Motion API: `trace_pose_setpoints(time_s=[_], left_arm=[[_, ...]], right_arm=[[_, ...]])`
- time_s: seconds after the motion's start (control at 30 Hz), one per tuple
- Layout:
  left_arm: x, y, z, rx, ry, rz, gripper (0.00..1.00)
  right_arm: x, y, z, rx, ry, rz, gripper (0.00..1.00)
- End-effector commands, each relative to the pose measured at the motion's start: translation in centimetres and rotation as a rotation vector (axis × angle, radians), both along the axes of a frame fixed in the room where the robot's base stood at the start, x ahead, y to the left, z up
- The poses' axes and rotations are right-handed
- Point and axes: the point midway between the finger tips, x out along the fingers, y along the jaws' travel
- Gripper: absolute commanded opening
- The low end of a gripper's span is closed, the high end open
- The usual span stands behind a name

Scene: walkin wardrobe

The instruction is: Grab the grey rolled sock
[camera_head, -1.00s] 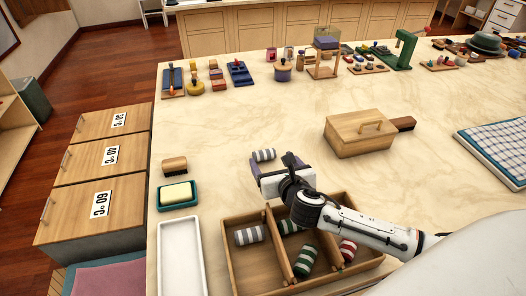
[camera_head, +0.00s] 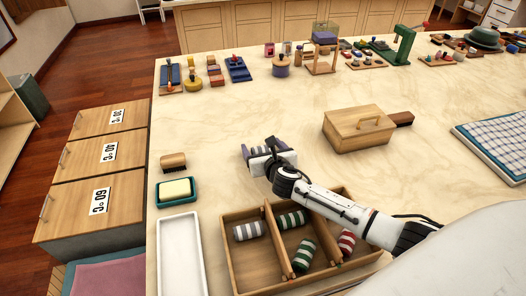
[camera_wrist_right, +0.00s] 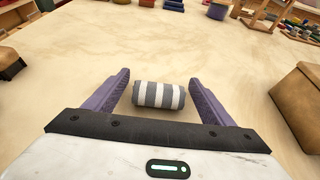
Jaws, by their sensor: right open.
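A grey and white striped rolled sock (camera_wrist_right: 158,95) lies on the marble counter. In the right wrist view it sits between the two purple fingers of my right gripper (camera_wrist_right: 159,77), with a gap on both sides. In the head view my right gripper (camera_head: 262,148) is open around this sock, which is mostly hidden by the hand. Another grey and white striped rolled sock (camera_head: 249,231) lies in the left compartment of the wooden divided box (camera_head: 236,266). My left gripper is not in view.
Green-striped (camera_head: 291,220) and red-striped (camera_head: 347,242) rolled socks lie in the box. A lidded wooden box (camera_head: 358,133) stands to the right, a brush (camera_head: 173,161) and soap dish (camera_head: 177,191) to the left. The counter beyond the gripper is clear up to the toys.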

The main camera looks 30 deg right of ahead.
Motion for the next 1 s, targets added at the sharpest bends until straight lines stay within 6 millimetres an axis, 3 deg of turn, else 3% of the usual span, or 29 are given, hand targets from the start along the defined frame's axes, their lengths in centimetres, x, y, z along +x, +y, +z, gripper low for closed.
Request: trace_pose_setpoints(time_s=[0.23, 0.5, 0.77, 1.0], left_arm=[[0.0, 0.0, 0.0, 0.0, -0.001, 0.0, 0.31], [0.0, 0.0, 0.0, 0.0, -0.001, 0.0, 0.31], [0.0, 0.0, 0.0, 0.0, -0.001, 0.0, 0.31], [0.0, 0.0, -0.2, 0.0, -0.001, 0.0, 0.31]], right_arm=[[0.1, 0.0, 0.0, 0.001, -0.001, 0.001, 0.77], [0.1, 0.0, 0.0, 0.001, -0.001, 0.001, 0.33], [0.1, -0.1, 0.2, -0.001, -0.002, 0.0, 0.33], [0.2, -0.1, 4.0, -0.001, -0.008, 0.002, 0.33]])
